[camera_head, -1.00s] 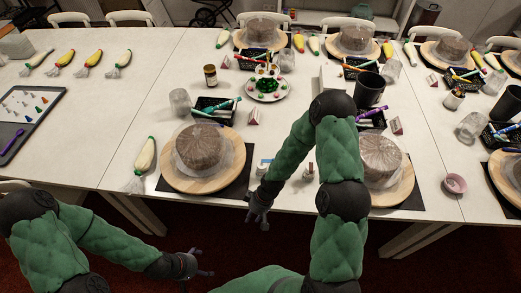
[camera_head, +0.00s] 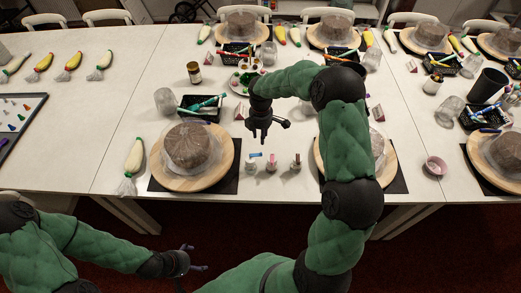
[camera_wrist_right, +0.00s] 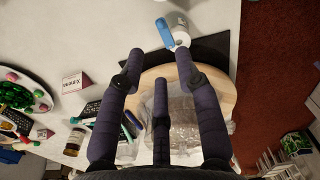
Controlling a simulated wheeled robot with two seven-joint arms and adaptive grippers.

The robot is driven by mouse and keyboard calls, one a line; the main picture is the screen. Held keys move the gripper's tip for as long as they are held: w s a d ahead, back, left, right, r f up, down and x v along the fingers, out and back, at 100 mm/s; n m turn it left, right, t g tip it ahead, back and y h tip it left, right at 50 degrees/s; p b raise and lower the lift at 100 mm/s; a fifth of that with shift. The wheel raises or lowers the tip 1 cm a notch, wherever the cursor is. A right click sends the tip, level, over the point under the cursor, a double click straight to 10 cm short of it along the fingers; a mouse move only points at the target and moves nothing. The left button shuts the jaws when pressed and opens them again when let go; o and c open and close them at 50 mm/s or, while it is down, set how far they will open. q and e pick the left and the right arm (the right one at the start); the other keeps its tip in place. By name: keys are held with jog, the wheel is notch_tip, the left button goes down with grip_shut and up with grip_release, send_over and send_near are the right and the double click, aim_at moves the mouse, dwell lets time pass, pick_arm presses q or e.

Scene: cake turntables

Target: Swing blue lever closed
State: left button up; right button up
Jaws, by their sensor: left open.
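A small white bottle (camera_head: 251,168) with a blue lever (camera_head: 255,155) on top stands near the table's front edge, right of the nearest cake board. In the right wrist view the blue lever (camera_wrist_right: 165,33) sticks out to the side of the white bottle (camera_wrist_right: 180,32), just beyond my fingertips. My right gripper (camera_head: 265,133) is over the table, above and behind the bottle in the head view. In the right wrist view its fingers (camera_wrist_right: 160,62) are spread with nothing between them. My left gripper (camera_head: 196,262) is open and empty, in front of the table's edge.
Two similar small bottles (camera_head: 271,164) (camera_head: 295,164) stand to the right of the blue-levered one. A wrapped cake (camera_head: 190,145) on a round board (camera_head: 222,175) stands to the left. A black basket (camera_head: 199,110) with pens and a glass are behind it.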

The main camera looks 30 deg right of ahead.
aim_at(261, 153)
notch_tip(261, 153, down, 10)
jog(key=shift+s+f+b, duration=0.1)
jog(key=shift+f+b, duration=0.15)
jog(key=shift+b, duration=0.35)
grip_shut()
